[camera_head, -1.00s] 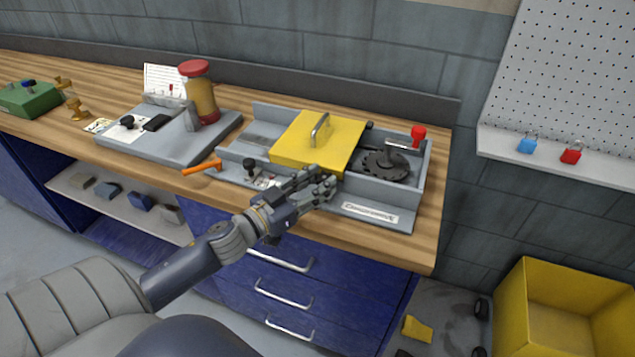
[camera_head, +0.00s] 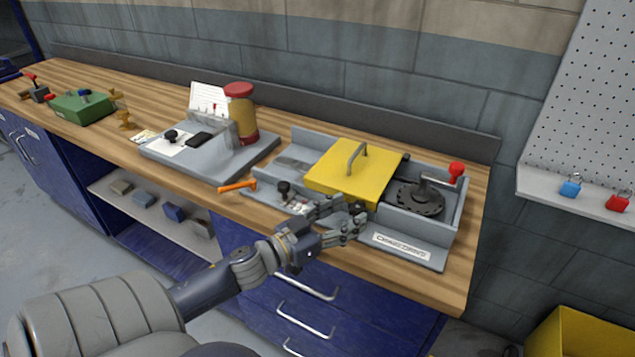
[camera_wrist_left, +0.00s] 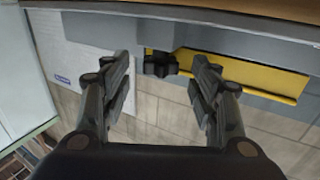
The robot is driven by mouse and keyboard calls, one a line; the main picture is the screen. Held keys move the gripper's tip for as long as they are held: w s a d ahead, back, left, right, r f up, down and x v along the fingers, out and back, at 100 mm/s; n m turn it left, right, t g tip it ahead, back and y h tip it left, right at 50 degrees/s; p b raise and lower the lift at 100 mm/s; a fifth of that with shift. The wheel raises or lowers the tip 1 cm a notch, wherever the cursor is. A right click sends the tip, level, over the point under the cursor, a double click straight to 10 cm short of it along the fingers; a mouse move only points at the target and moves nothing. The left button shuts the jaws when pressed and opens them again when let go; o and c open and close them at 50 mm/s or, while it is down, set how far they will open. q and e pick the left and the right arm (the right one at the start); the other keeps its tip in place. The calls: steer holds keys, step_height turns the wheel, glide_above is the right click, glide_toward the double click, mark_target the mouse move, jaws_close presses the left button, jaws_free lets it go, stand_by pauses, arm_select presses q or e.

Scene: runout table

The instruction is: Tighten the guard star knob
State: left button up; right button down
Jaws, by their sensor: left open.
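The yellow guard (camera_head: 353,172) covers the middle of the grey machine on the bench. A small black star knob (camera_head: 359,207) shows at its front lower edge, partly hard to make out beside my fingers. In the left wrist view the black knob (camera_wrist_left: 160,65) sits between my fingertips, near the yellow guard (camera_wrist_left: 245,76), with a gap on each side. My left gripper (camera_head: 345,215) is open and empty at the machine's front; it also shows in the left wrist view (camera_wrist_left: 161,63). My right gripper is out of view.
A dark round disc (camera_head: 415,198) and a crank with a red knob (camera_head: 456,169) lie right of the guard. Another black knob (camera_head: 284,188) and an orange-handled tool (camera_head: 237,186) are to the left. A grey fixture with a red-topped cylinder (camera_head: 240,115) stands farther left.

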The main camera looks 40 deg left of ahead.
arm_select(q)
steer(key=v, duration=1)
steer(key=shift+s, duration=0.15)
